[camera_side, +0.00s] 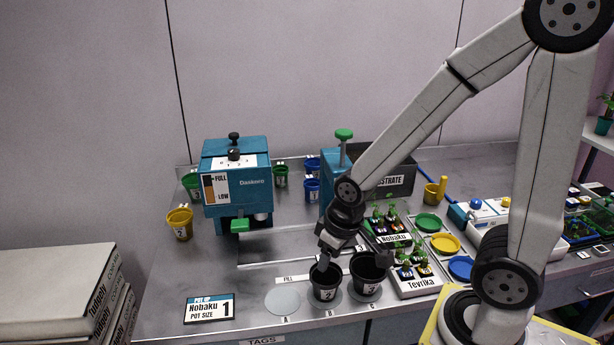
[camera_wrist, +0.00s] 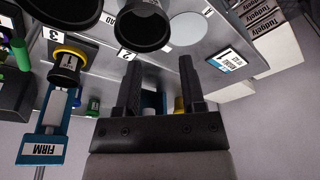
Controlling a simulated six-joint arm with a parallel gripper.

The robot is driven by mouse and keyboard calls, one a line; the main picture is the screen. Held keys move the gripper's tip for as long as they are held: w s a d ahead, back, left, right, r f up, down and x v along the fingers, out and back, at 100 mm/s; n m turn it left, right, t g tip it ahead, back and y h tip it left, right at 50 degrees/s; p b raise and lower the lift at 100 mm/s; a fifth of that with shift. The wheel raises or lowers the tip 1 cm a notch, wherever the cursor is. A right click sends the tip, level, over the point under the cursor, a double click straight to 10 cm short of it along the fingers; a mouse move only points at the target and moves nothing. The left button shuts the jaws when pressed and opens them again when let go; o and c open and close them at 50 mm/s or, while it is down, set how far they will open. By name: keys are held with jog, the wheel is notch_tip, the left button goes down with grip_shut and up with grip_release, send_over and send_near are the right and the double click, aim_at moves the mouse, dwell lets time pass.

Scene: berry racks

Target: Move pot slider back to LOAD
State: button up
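The pot slider's steel track (camera_side: 290,244) runs along the bench between the blue Daskoro dispenser and the blue press; my arm partly covers its right end. A carriage on it is hard to make out in the side view. In the wrist view, part of the word LOAD (camera_wrist: 111,19) shows on the plate beside a black pot. My gripper (camera_wrist: 161,62) is open, with nothing between its fingers. In the side view it hangs low, just above the black pot on spot B (camera_side: 325,291).
A second black pot (camera_side: 369,284) stands on spot C; spot A (camera_side: 282,302) is empty. The dispenser (camera_side: 236,175) has a green handle (camera_side: 240,226). The FIRM press (camera_wrist: 42,149) shows in the wrist view. Seedling trays (camera_side: 412,278) stand right of the pots. A Nobaku card (camera_side: 209,308) lies front left.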

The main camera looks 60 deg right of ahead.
jog(key=w+d+m+g, duration=0.1)
jog(key=d+m, duration=0.2)
jog(key=d, duration=0.4)
jog(key=shift+w+d, duration=0.2)
jog(key=shift+d, duration=0.05)
jog(key=m+g, duration=0.1)
jog(key=m, duration=0.3)
send_near(368, 230)
notch_tip(368, 230, down, 5)
jog(key=w, duration=0.1)
jog(key=shift+s+d+f+g, duration=0.2)
jog(key=shift+d+g, duration=0.1)
jog(key=shift+d, duration=0.2)
jog(key=shift+f, duration=0.1)
jog(key=shift+w+f, duration=0.1)
jog(key=shift+f, duration=3.7)
jog(key=shift+c, duration=0.2)
grip_shut()
